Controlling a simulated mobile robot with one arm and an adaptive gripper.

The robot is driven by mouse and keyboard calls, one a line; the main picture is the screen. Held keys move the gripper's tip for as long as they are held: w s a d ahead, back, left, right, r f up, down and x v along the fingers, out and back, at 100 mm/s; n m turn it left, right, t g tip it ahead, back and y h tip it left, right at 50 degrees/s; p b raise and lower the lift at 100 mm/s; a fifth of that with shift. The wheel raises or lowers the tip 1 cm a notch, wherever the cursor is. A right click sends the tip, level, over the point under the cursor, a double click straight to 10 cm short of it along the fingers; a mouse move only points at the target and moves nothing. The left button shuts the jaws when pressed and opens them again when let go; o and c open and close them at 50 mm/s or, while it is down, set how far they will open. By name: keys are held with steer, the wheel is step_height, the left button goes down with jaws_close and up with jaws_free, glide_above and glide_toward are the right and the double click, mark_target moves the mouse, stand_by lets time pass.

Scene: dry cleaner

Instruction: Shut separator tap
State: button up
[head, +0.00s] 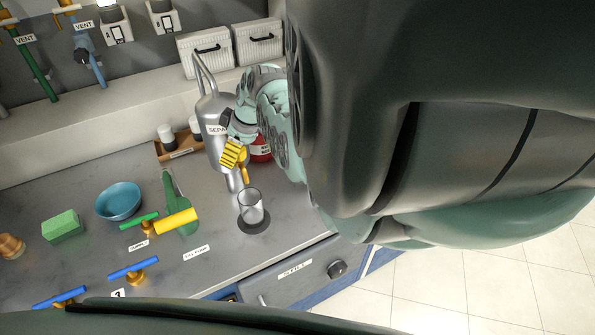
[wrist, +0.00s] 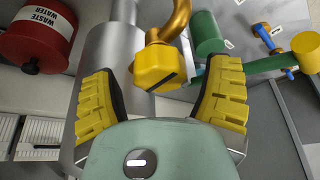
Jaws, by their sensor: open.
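The separator (head: 211,130) is a silver upright cylinder with a partly hidden label, standing at the back of the counter. Its brass spout (head: 243,174) hangs at its front. In the wrist view, a yellow block-shaped tap handle (wrist: 158,67) with a dark stripe sits under a curved brass pipe (wrist: 178,22). My gripper (wrist: 160,98) is open, its yellow-padded fingers on either side of the handle with gaps between. In the head view my gripper (head: 235,153) covers the tap handle. A glass beaker (head: 251,206) stands on a dark round mat below the spout.
A red waste water can (wrist: 38,35) stands close beside the separator. A green lever with a yellow grip (head: 177,221), a blue-handled valve (head: 133,268), a blue bowl (head: 118,201) and a green sponge (head: 63,226) occupy the counter's left. My arm hides much of the right.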

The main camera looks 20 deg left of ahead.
steer(key=c, duration=1.2)
